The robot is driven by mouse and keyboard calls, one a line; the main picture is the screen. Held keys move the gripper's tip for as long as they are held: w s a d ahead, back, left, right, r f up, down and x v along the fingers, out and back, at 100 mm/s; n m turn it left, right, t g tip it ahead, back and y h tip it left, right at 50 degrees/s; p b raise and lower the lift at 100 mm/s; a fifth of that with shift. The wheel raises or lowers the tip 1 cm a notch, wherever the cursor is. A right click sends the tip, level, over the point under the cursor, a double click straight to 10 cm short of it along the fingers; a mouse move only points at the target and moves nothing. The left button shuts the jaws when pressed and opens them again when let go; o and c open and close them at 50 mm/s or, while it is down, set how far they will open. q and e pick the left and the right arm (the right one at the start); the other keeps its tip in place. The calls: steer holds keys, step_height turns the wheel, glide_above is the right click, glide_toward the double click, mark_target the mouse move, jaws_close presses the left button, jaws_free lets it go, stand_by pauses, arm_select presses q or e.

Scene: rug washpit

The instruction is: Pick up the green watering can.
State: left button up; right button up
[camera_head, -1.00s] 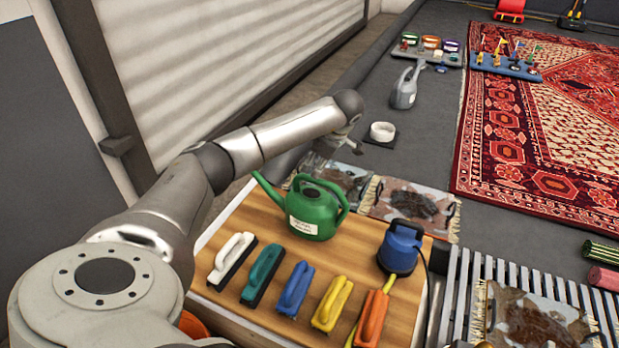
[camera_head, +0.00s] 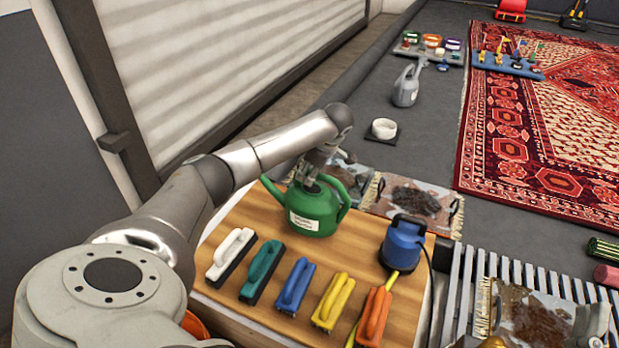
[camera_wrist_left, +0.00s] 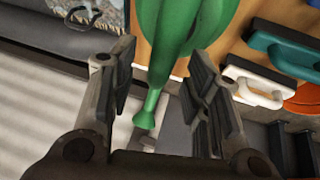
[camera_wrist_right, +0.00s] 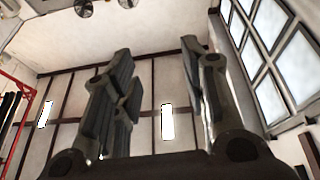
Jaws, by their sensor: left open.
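The green watering can (camera_head: 313,210) stands upright at the back of the wooden table (camera_head: 226,290), with a white label on its side. Its spout points left and its handle is on the right. My left gripper (camera_head: 308,183) is at the top of the can in the head view and hides part of it. In the left wrist view the left gripper (camera_wrist_left: 165,105) is open, with the can's spout (camera_wrist_left: 148,112) showing between its fingers; I cannot tell if they touch. My right gripper (camera_wrist_right: 150,95) is open and empty in its own wrist view, facing a wall and windows.
Several brushes, including a white (camera_head: 230,256), a blue (camera_head: 296,286) and an orange one (camera_head: 373,316), line the table's front. A blue pump (camera_head: 401,246) stands right of the can. A grey watering can (camera_head: 405,86) stands on the floor beyond.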

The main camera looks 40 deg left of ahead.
arm_select(q)
steer(key=shift+a+f, duration=0.15)
steer(key=shift+f, duration=0.2)
jaws_close()
steer(key=shift+w+r, duration=0.1)
stand_by(0.4)
